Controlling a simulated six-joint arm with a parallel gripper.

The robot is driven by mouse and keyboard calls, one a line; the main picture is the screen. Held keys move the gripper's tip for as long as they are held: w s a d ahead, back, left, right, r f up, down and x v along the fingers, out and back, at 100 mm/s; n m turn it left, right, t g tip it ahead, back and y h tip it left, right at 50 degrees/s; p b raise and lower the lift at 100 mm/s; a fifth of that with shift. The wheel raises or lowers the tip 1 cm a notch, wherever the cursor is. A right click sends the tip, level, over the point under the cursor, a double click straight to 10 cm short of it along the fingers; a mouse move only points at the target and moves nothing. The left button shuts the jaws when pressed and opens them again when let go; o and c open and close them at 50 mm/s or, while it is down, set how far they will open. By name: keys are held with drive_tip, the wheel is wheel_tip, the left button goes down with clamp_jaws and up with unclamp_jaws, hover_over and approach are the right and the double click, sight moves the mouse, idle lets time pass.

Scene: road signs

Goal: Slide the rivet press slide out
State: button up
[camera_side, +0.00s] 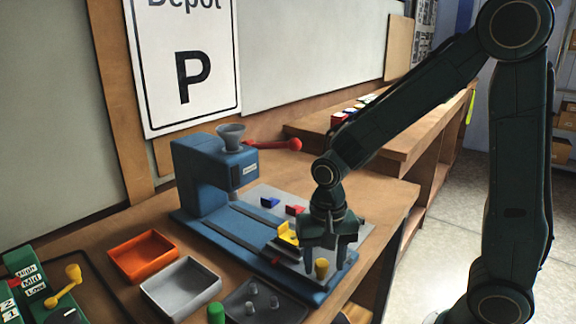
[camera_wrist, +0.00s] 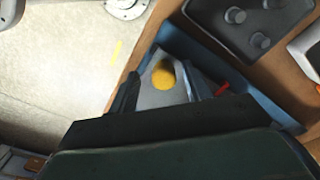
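The blue rivet press (camera_side: 208,172) stands on a long blue base, with a grey funnel on top and a red-knobbed lever. At the base's near right end is the grey slide with a yellow knob (camera_side: 321,268); in the wrist view the knob (camera_wrist: 163,75) stands on the grey slide plate (camera_wrist: 160,98). My gripper (camera_side: 324,258) points down over this end, one finger on each side of the knob. In the wrist view my gripper (camera_wrist: 160,92) is open, with gaps between the fingers and the knob. My gripper partly hides the slide in the side view.
A yellow block (camera_side: 288,234) and a small red part sit on the base beside my gripper. Behind lie a blue block (camera_side: 270,202) and a red block (camera_side: 294,210) on a pale board. An orange tray (camera_side: 143,256), a grey tray (camera_side: 181,288) and a dark pegged tray (camera_side: 252,301) stand left.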

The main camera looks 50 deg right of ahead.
drive_tip(key=shift+r, duration=0.15)
wheel_tip(320, 180, up, 14)
drive_tip(key=shift+f, duration=0.25)
idle(0.6)
drive_tip(key=shift+s, duration=0.1)
drive_tip(key=s+d+r+n+t, duration=0.1)
drive_tip(key=s+d+n+t, duration=0.1)
drive_tip(key=s+n+t, duration=0.3)
drive_tip(key=shift+s+d+r+n+t, duration=0.2)
drive_tip(key=shift+s+r+n+t, duration=0.15)
drive_tip(key=shift+s+n, duration=2.2)
drive_tip(key=shift+s+m, duration=0.5)
drive_tip(key=shift+m, duration=0.05)
